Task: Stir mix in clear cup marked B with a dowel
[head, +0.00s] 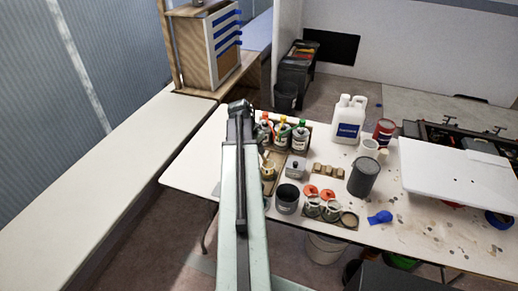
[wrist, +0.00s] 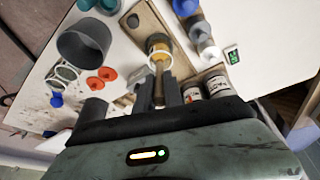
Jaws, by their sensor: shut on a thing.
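In the wrist view my gripper (wrist: 158,92) is shut on a thin, pale piece, likely the dowel (wrist: 158,82), mostly hidden between the fingers. Just beyond the fingertips stands a small cup with amber contents (wrist: 158,44), on a wooden board. A pale ring (wrist: 160,61) shows at its near side, and the held piece's tip appears to point at it. I cannot tell whether the tip is inside the cup. No letter B is legible. In the head view a small cup with amber contents (head: 268,169) stands right of my arm; my fingers are hidden there.
Bottles (head: 300,138) stand in a wooden rack behind the cup. A dark grey pot (head: 287,198), orange lids (head: 311,190), a grey tin (head: 363,177) and a white jug (head: 348,119) crowd the white table. A large white panel (head: 455,175) lies at right.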

